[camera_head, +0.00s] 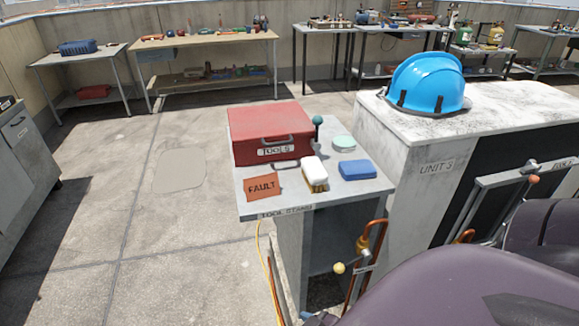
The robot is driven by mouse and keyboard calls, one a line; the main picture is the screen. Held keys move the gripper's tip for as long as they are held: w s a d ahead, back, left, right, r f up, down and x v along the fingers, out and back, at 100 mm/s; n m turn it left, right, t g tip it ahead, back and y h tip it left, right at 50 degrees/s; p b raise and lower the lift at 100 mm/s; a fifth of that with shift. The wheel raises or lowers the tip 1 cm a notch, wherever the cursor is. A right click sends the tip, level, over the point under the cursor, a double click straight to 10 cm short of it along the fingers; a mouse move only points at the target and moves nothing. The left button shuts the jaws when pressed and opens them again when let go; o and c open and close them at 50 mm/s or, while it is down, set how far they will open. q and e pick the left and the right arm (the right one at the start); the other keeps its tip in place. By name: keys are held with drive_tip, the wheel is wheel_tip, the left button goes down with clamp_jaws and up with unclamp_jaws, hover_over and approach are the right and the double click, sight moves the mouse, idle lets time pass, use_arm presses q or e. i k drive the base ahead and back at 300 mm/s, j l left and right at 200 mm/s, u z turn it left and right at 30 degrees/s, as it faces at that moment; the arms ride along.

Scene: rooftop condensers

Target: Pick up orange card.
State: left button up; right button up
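The orange card (262,187), marked FAULT, lies flat on the front left part of the tool stand top (230,212). It is close to the stand's left front edge, in front of a red toolbox. Nothing covers it. Neither of my grippers shows in the head view.
The red toolbox (268,126) stands behind the card. A white and tan brush (314,172), a blue block (357,169), a pale green disc (343,142) and a teal-knobbed item (317,123) share the top. A blue helmet (428,83) sits on the condenser unit (425,180). Open floor lies left.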

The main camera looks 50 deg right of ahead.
sight(258, 187)
drive_tip(key=i+j+z, duration=0.15)
drive_tip(key=z, duration=0.3)
drive_tip(key=i+j+z, duration=0.1)
drive_tip(key=z, duration=0.3)
drive_tip(key=i+j+z, duration=0.1)
drive_tip(key=j+z, duration=0.2)
drive_tip(key=z, duration=0.15)
drive_tip(key=j+z, duration=0.25)
drive_tip(key=z, duration=0.2)
drive_tip(key=j+z, duration=0.25)
drive_tip(key=z, duration=0.2)
